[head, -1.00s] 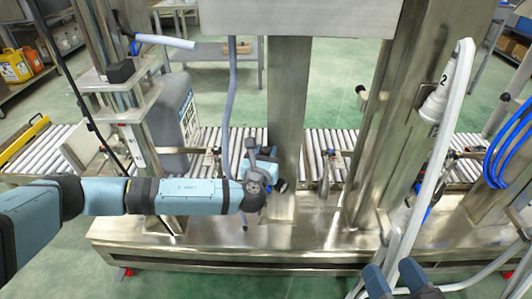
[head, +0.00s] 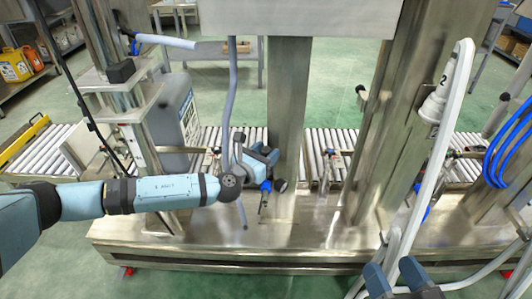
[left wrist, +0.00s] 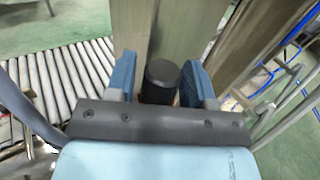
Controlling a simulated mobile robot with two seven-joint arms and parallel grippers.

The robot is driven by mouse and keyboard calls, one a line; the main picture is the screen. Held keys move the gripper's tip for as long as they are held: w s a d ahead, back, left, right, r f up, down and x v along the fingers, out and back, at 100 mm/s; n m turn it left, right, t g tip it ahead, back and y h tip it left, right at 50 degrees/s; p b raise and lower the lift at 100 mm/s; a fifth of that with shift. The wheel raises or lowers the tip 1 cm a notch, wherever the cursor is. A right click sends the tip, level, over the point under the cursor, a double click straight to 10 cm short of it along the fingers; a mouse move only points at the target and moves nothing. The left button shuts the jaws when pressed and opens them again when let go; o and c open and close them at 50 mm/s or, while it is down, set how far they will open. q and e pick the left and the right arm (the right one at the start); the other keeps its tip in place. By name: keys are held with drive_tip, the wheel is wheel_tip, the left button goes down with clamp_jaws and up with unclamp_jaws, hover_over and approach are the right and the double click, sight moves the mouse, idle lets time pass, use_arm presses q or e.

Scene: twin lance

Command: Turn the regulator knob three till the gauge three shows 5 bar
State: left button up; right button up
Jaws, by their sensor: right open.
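My left gripper (head: 264,158) is beside the middle steel column, its wrist partly in front of it. In the left wrist view its two blue fingers (left wrist: 162,80) stand apart. A black round knob (left wrist: 162,78) lies between them in that view, with a narrow gap on its left side; contact on its right side I cannot tell. In the head view a small black knob (head: 280,185) with a blue part beside it shows at the column, just below the gripper. No number on it and no gauge face is readable. My right gripper (head: 394,278) is open and empty at the bottom edge.
Steel columns (head: 288,110) rise from a metal base (head: 310,235). A roller conveyor (head: 340,140) runs behind. A grey hose (head: 233,90) hangs close to my left wrist. White hoses (head: 440,150) and blue coiled tubing (head: 500,150) are at the right.

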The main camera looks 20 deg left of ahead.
use_arm(q)
drive_tip(key=shift+o, duration=0.7)
drive_tip(key=shift+s, duration=0.1)
drive_tip(key=p+v, duration=0.3)
drive_tip(key=v, duration=1)
drive_tip(key=shift+s+a, duration=0.15)
drive_tip(key=shift+s, duration=0.2)
use_arm(e)
drive_tip(key=r+t, duration=0.1)
drive_tip(key=r, duration=0.1)
drive_tip(key=r+t, duration=0.1)
drive_tip(key=r, duration=0.1)
drive_tip(key=shift+s+d+r, duration=0.2)
drive_tip(key=shift+r, duration=0.1)
